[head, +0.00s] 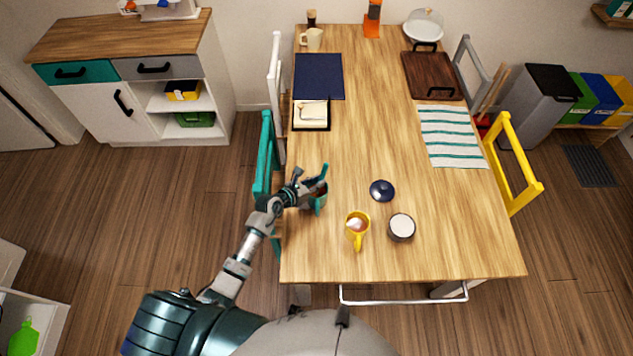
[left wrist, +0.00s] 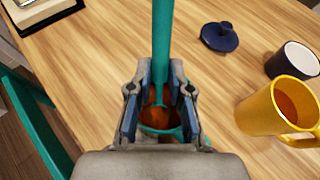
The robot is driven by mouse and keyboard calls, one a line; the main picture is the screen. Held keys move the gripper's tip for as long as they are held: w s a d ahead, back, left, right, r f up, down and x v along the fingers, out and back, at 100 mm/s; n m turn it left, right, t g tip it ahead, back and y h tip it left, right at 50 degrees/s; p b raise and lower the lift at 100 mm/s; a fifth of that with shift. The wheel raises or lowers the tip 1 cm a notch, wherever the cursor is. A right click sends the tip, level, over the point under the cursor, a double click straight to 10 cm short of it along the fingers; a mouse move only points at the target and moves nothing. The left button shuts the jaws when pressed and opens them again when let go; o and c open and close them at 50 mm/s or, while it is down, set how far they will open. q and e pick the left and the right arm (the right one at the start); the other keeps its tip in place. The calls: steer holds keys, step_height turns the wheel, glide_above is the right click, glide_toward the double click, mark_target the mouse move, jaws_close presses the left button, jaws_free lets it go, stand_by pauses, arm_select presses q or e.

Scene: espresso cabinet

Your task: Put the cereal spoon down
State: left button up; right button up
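My left gripper (head: 318,190) is over the near left part of the wooden table. In the left wrist view its two fingers (left wrist: 161,95) close in on the teal cereal spoon (left wrist: 162,35). The spoon's long teal part runs away from the fingertips toward the top of that view. Teal also shows at the gripper in the head view (head: 323,172). Below the fingers is a round teal rim (left wrist: 160,130) with orange-brown inside; the fingers partly hide it, and I cannot tell if it is a separate cup. Spoon contact with the table (head: 375,130) is unclear. My right gripper is out of view.
A yellow mug (head: 357,228), a dark-rimmed white-topped cup (head: 401,227) and a dark blue lid (head: 382,190) stand right of the gripper. A teal chair (head: 264,160) is at the left edge. The table's middle is clear, with a striped cloth (head: 452,137) on the right.

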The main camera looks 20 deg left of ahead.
arm_select(q)
steer(key=o, duration=0.4)
steer(key=shift+c, duration=0.2)
steer(key=s+a+p, duration=0.2)
steer(key=s+a, duration=0.2)
steer(key=s, duration=0.4)
steer(key=shift+a, duration=0.35)
